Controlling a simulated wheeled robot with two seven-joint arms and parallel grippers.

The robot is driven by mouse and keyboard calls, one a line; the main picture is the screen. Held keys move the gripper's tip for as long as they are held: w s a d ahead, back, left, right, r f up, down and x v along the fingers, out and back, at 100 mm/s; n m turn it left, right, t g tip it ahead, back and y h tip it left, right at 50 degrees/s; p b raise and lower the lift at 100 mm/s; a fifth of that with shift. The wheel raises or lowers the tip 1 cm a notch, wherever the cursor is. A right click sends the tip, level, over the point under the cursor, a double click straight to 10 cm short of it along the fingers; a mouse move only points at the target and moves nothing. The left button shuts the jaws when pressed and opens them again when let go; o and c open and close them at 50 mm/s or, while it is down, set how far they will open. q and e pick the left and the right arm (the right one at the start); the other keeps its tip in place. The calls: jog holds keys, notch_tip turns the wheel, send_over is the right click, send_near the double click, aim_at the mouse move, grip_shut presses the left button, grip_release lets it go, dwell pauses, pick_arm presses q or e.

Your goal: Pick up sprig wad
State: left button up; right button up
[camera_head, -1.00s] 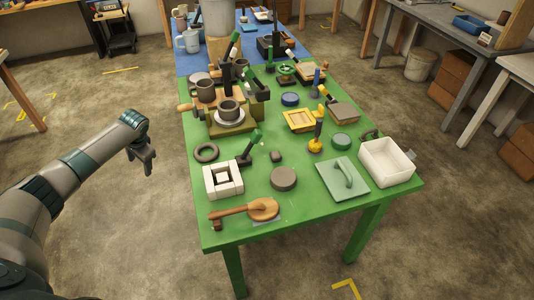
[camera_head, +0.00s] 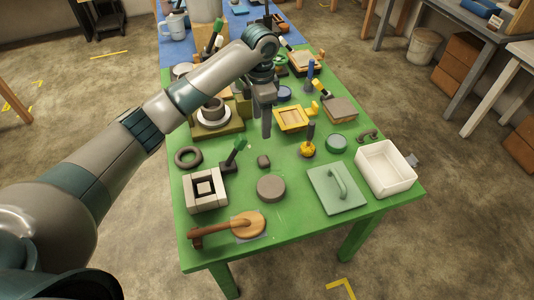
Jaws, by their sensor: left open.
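A small grey-brown lump (camera_head: 263,161), which looks like the sprig wad, lies on the green table (camera_head: 290,235) near its middle. My left gripper (camera_head: 266,132) is open and empty, pointing down above the table. In the picture it is just above the lump and appears apart from it. Its fingers are seen nearly edge-on, so the gap is hard to see. My right gripper is not in view.
Around the lump are a round grey-brown disc (camera_head: 271,188), a green-handled tool (camera_head: 233,158), a white square block frame (camera_head: 205,190) and a yellow knobbed tool (camera_head: 308,142). A white bin (camera_head: 386,168) stands at the right. My left arm hides part of the back left.

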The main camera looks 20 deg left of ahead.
pick_arm(q)
jog(key=p, duration=0.4)
send_over(263, 161)
notch_tip(263, 161, down, 11)
jog(key=shift+w+f, duration=0.15)
jog(key=shift+f, duration=0.4)
